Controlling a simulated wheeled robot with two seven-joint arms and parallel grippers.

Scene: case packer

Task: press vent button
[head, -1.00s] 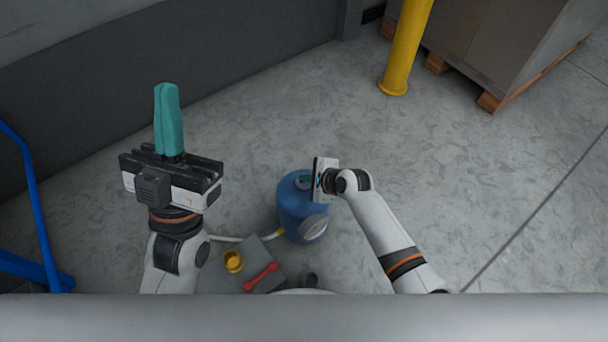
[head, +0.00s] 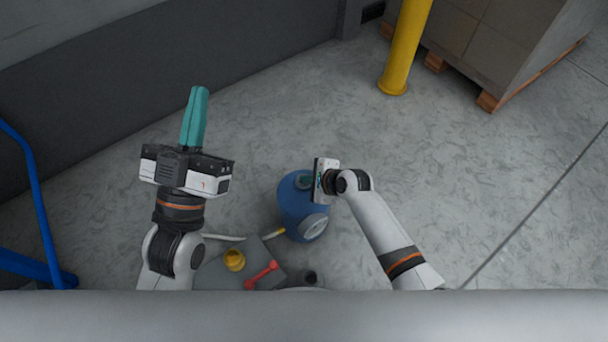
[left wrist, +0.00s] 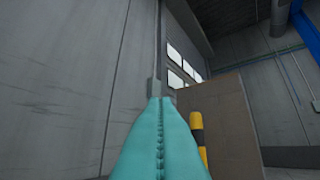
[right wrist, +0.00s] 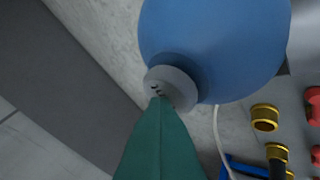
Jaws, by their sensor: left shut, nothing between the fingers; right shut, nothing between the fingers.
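A blue tank (head: 295,208) with a pale round gauge face (head: 313,226) stands low in the middle of the head view. In the right wrist view the blue tank (right wrist: 215,45) has a grey round cap (right wrist: 180,84) with small dark marks. I cannot tell whether a vent button is among them. My right gripper (head: 306,181) is shut and empty, its tips (right wrist: 159,99) at the cap; touching or just apart is unclear. My left gripper (head: 199,90) is shut and empty, raised left of the tank, its teal fingers (left wrist: 160,105) pointing away from it.
A grey plate (head: 215,275) near the tank carries a yellow fitting (head: 234,260) and a red handle (head: 262,274). A pale hose (head: 225,237) runs beside it. A blue frame (head: 42,220) stands left, a yellow post (head: 405,50) behind right. The floor between is clear.

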